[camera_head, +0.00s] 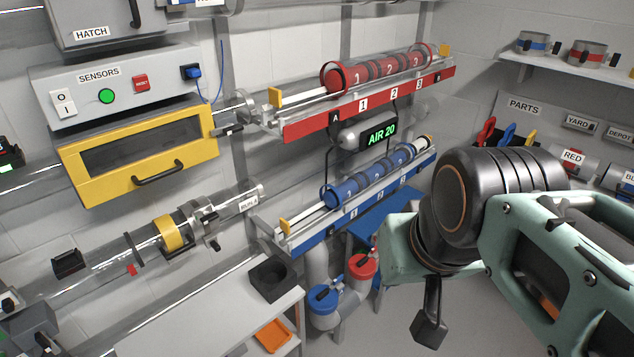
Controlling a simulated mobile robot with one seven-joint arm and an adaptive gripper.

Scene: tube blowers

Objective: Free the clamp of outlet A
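The red rack marked A (372,103) runs along the upper wall and carries red cylinders numbered 1, 2 and 3 (391,66). At its left end a clear tube joins a metal fitting with a dark lever (228,131), which looks like a clamp; its latch state is too small to tell. Lower down, a clear tube with a yellow band holds another metal clamp-like fitting (207,222), beside a small label ending in A (249,203). My gripper (429,325) shows only as a dark finger-like part below my arm at right, well apart from both fittings. Its opening is hidden.
A yellow-framed hatch (140,150) and sensor box (120,88) stand left. A bench (190,325) holds a black box (272,279).

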